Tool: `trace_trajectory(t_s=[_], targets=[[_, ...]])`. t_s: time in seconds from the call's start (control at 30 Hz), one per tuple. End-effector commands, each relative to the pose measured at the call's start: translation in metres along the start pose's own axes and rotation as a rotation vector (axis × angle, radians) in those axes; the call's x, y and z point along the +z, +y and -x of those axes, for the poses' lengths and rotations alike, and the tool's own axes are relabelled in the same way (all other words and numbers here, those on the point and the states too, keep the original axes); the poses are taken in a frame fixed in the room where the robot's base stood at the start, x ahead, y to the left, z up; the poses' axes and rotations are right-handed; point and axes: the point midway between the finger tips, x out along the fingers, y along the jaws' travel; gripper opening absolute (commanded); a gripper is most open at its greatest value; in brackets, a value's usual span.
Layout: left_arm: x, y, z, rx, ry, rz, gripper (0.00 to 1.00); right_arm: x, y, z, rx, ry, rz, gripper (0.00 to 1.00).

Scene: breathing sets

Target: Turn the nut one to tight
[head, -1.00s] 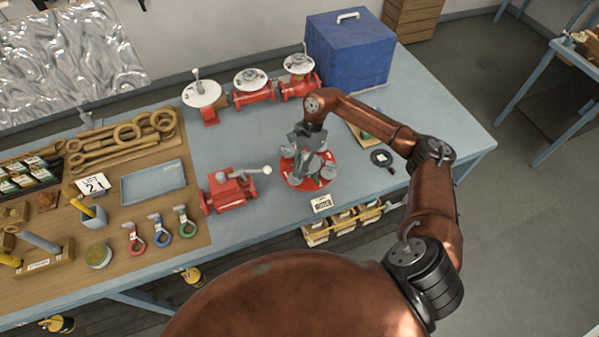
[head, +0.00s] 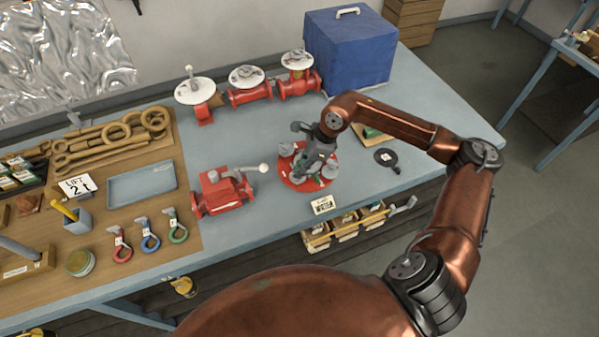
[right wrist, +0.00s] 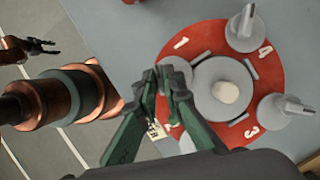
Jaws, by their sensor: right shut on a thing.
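A red round plate (head: 291,180) with grey nuts around a central grey hub lies on the blue-grey bench. In the right wrist view the plate (right wrist: 212,42) shows the numbers 1, 4 and 3, with a pale central knob (right wrist: 225,92). My right gripper (head: 313,165) is over the plate. In the right wrist view its green fingers (right wrist: 171,84) are closed on nut one beside the number 1, and they mostly hide the nut. Nut four (right wrist: 243,28) and nut three (right wrist: 285,112) stand clear of it. My left gripper (right wrist: 45,46) shows small at the left, its fingers apart.
A red valve (head: 222,192) with a lever stands left of the plate, and several red valves stand behind. A blue box (head: 350,50) is at the back right. A black round-headed tool (head: 387,158) lies to the right. A sign (head: 323,204) is at the front edge.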

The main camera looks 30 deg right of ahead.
Motion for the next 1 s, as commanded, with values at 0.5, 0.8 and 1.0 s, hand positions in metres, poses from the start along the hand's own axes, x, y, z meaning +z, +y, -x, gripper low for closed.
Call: trace_trajectory(t_s=[0.5,0.8,1.0], targets=[[0.005,0.001,-0.027,0.0,-0.005,0.0,0.4,-0.001,0.002,-0.001,-0.12,0.004,-0.289,0.0],[0.006,0.001,-0.03,0.0,-0.006,0.0,0.4,-0.001,0.002,-0.001,-0.137,0.004,-0.333,0.0],[0.006,0.001,-0.03,0.0,-0.006,0.0,0.4,-0.001,0.002,0.0,-0.138,0.004,-0.334,0.0]])
